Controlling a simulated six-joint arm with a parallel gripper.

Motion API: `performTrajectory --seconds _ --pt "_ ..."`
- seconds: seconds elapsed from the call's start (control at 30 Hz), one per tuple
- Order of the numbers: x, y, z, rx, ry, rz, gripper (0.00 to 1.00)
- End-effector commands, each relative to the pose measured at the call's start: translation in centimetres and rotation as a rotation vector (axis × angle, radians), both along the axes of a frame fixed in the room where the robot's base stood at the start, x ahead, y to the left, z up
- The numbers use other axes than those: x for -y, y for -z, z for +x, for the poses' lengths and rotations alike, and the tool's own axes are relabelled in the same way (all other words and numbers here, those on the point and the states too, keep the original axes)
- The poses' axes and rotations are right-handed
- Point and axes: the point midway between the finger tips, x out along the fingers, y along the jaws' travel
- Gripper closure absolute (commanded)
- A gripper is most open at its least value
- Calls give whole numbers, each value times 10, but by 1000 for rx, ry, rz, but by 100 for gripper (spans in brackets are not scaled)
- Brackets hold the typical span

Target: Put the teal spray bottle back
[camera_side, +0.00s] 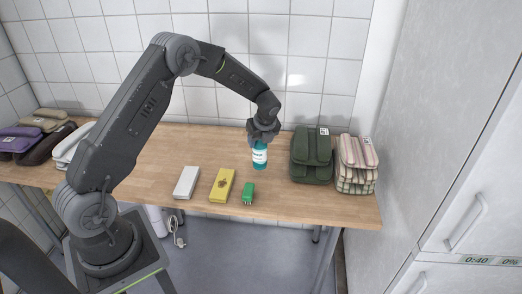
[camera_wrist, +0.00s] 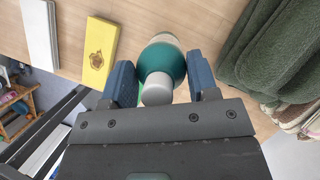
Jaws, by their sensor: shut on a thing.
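The teal spray bottle (camera_side: 260,157) has a pale label and stands upright under my gripper (camera_side: 263,133) at the middle right of the wooden table. In the wrist view the bottle (camera_wrist: 165,58) shows from above with a grey cap, between the two blue-grey fingers of my gripper (camera_wrist: 163,85). My gripper is shut on the bottle near its top. I cannot tell whether the bottle's base touches the table.
To the right are dark green folded cloths (camera_side: 312,157) and striped ones (camera_side: 357,163). More folded bundles lie at the far left. The tiled wall (camera_side: 310,75) stands behind.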

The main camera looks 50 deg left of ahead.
Motion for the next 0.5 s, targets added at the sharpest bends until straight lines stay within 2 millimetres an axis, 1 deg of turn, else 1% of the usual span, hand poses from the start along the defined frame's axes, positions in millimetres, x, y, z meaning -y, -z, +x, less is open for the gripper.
performTrajectory --seconds 0.17,0.4,0.5 --pt "3 8 3 -1 -1 0 96" --pt "3 40 3 0 1 0 96" --pt "2 42 3 2 0 0 96"
